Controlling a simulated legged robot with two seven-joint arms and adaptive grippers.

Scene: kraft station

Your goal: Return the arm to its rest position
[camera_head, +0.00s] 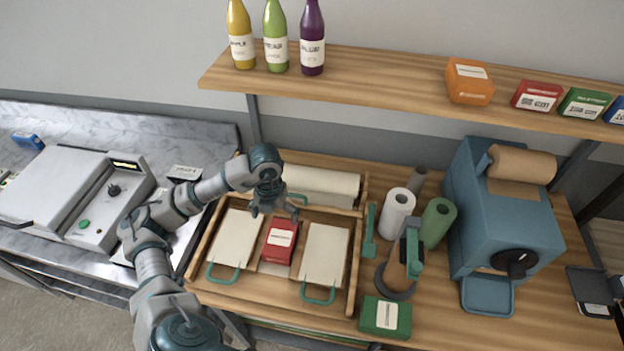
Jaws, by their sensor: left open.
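My left arm comes in from the lower left and reaches over the wooden tray (191,268). Its gripper (274,212) is open above the back middle part of the tray. A red box (280,241) with a white label lies in the tray just below and in front of the fingers, and the gripper looks empty. Two pale boards with teal handles lie in the tray, one to the left (236,238) and one to the right (326,255) of the red box. My right gripper is not in view.
A shelf (390,88) with bottles and small boxes spans the back. Paper rolls (398,212), a tape dispenser (398,270), a green box (385,317) and a blue machine (500,225) stand right of the tray. A grey scale-like device (70,190) stands on the marble counter at left.

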